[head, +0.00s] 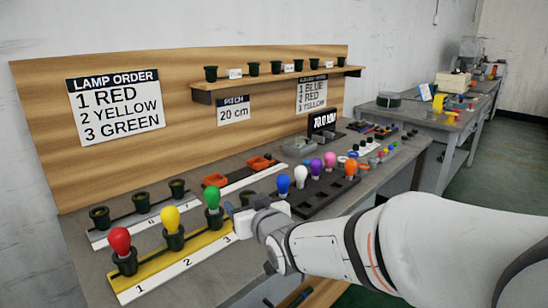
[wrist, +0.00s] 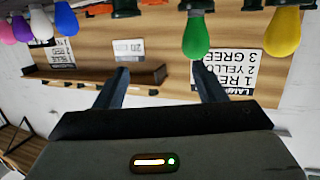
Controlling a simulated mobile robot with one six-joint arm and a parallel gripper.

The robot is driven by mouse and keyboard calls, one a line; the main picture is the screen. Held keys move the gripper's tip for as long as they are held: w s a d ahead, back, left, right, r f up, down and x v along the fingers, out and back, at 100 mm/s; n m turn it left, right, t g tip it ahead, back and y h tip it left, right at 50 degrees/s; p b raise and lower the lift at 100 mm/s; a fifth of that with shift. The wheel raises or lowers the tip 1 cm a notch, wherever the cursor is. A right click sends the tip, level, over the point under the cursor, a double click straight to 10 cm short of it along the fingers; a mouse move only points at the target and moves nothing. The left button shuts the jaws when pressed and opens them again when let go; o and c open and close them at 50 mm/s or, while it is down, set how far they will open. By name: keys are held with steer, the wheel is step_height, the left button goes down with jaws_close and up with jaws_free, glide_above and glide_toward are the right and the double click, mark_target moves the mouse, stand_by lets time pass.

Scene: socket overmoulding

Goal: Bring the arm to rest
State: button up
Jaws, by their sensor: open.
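My gripper (wrist: 162,88) is open and empty in the wrist view, with its two dark fingers apart. In the head view my gripper (head: 236,214) is just right of the green lamp (head: 213,197). The red lamp (head: 120,240), the yellow lamp (head: 170,219) and the green lamp stand upright in dark sockets on the yellow strip (head: 150,280) at places 1, 2 and 3. The wrist view, which is upside down, shows the green lamp (wrist: 196,38) and the yellow lamp (wrist: 284,32) beside the fingers. Whether a finger touches the green lamp I cannot tell.
A dark tray (head: 312,203) holds blue, white, purple and orange lamps right of my gripper. White strips with empty sockets (head: 142,202) and orange parts (head: 216,180) lie behind. A lamp order sign (head: 115,104) and a shelf (head: 280,80) are on the wooden backboard.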

steer(key=s+d+r+m+g+h+p, duration=0.1)
steer(key=d+r+g+h+p, duration=0.1)
steer(key=d+r+p, duration=0.3)
steer(key=s+d+m+g+h+p, duration=0.1)
steer(key=s+d+m+h+p, duration=0.15)
steer(key=d, duration=0.45)
steer(key=s+d+r+m+g+h+p, duration=0.1)
steer(key=s+d+r+g+h+p, duration=0.1)
steer(key=s+d+r+g+p, duration=0.2)
steer(key=s+d+r+m+g+h+p, duration=0.1)
steer(key=s+d+r+m+g+p, duration=0.1)
steer(key=s+d+p, duration=0.8)
steer(key=s+r+g, duration=0.1)
steer(key=s+g, duration=0.1)
steer(key=s, duration=0.2)
steer(key=shift+d+r+h, duration=0.2)
steer(key=shift+r+h, duration=0.15)
